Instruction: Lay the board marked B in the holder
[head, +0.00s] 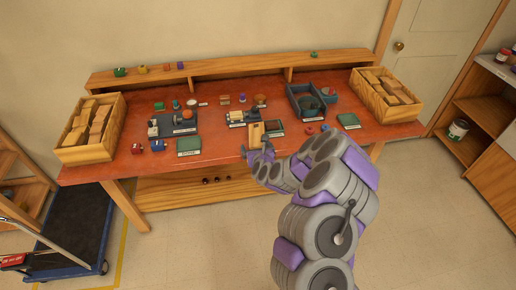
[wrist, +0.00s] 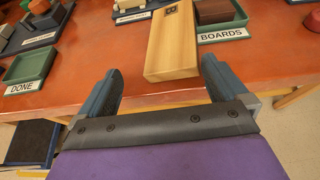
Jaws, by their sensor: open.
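The board marked B (wrist: 172,45) is a pale wooden block on the red bench, its letter at the far end. In the head view the board (head: 256,133) lies at the bench's front, beside the green BOARDS tray (wrist: 222,33). My gripper (wrist: 161,66) is open and empty, with the board's near end between its fingertips and a gap at the left finger. In the head view my gripper (head: 262,152) is at the bench's front edge. A dark labelled fixture (head: 238,118) stands just behind the board and may be the holder; its label is too small to read.
A brown block (wrist: 213,11) lies in the BOARDS tray. A green DONE tray (wrist: 29,68) stands left. A dark machine (head: 172,124) and a grey bin (head: 308,100) flank the fixture. Wooden crates (head: 90,128) (head: 386,95) stand at both ends. Small coloured parts dot the bench.

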